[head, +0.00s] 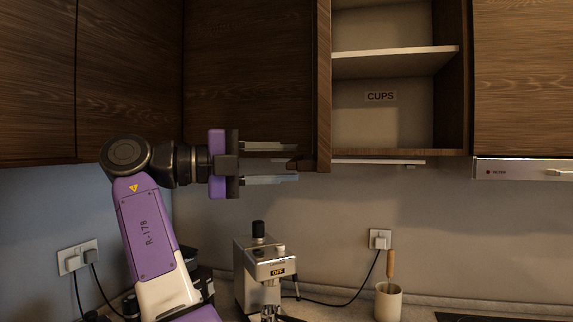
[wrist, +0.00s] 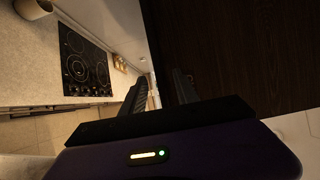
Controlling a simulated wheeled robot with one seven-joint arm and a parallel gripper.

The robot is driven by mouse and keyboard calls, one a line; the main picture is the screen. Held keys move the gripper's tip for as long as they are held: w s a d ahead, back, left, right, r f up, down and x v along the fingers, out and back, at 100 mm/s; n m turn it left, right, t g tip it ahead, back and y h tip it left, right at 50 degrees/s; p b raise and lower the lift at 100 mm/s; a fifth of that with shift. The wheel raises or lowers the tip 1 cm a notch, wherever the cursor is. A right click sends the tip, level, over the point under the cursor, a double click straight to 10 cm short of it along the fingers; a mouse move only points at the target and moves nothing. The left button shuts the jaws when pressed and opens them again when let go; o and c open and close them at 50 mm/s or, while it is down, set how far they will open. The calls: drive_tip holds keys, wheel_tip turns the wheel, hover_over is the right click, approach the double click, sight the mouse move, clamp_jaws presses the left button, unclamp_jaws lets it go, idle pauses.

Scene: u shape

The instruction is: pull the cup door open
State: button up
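The cup door (head: 323,85) is swung out from the cup cabinet, and I see its free edge nearly edge-on. The open cabinet (head: 395,25) shows a shelf and a "CUPS" label (head: 380,97) on its back wall. My gripper (head: 292,163) is at the door's lower corner, pointing right. Its two fingers are apart. A small dark part, apparently the door handle (head: 297,164), lies between the fingertips; I cannot tell whether they touch it. In the wrist view, the fingers (wrist: 160,92) are apart beside a dark wood panel (wrist: 235,50).
A coffee machine (head: 265,265) stands on the counter below my gripper. A utensil pot (head: 388,303) is to its right. Closed cabinets (head: 130,80) are at the left, and a range hood (head: 520,170) is at the right. The wrist view shows a cooktop (wrist: 84,62).

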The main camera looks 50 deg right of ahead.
drive_tip(key=b+v, duration=0.1)
drive_tip(key=v, duration=0.6)
idle(0.5)
